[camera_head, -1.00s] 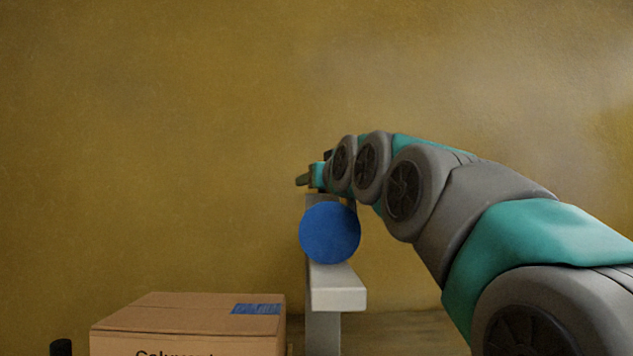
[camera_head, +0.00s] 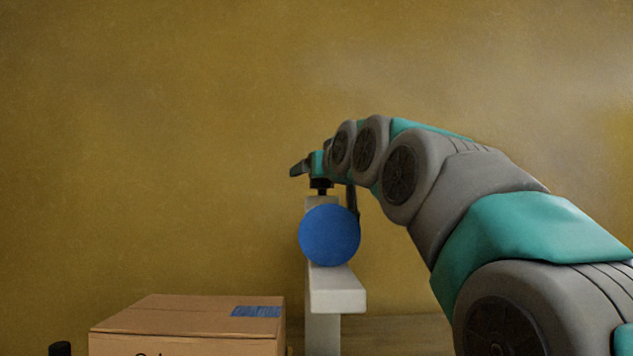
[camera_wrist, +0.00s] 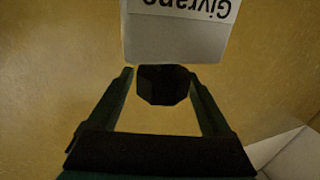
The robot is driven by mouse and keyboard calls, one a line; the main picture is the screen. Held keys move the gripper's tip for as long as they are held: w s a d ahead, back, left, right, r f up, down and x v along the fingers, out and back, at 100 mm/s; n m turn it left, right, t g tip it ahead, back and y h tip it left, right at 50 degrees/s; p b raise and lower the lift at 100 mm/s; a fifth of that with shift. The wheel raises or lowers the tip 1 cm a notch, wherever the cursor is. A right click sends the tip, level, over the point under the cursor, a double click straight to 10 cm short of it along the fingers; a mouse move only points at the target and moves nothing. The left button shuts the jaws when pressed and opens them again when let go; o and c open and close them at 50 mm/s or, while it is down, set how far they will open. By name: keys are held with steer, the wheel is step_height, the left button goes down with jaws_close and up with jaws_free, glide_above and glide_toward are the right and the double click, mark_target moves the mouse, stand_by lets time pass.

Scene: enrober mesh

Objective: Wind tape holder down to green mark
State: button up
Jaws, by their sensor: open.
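In the wrist view my gripper (camera_wrist: 161,76) is open, with its two dark fingers on either side of a black faceted knob (camera_wrist: 162,87). I cannot tell whether they touch it. A pale block (camera_wrist: 175,42) labelled "Givrage" sits just beyond the knob, its lettering upside down. In the head view my gripper's end is above the top of a pale post, and its fingertips are hard to make out. A blue disc (camera_head: 330,235) stands in front of this post. I can make out neither a tape holder nor a green mark.
A closed cardboard box (camera_head: 150,318) with blue tape is at the lower left. A pale beam (camera_head: 338,292) extends toward me below the disc. A yellow-brown wall (camera_head: 150,130) fills the background. The space left of the post and above the box is clear.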

steer(key=a+r+b+v, duration=0.1)
steer(key=r+b+v, duration=0.1)
steer(key=v, duration=1.4)
steer(key=shift+s+r, duration=0.25)
steer(key=shift+r, duration=0.25)
steer(key=shift+w+a, duration=0.1)
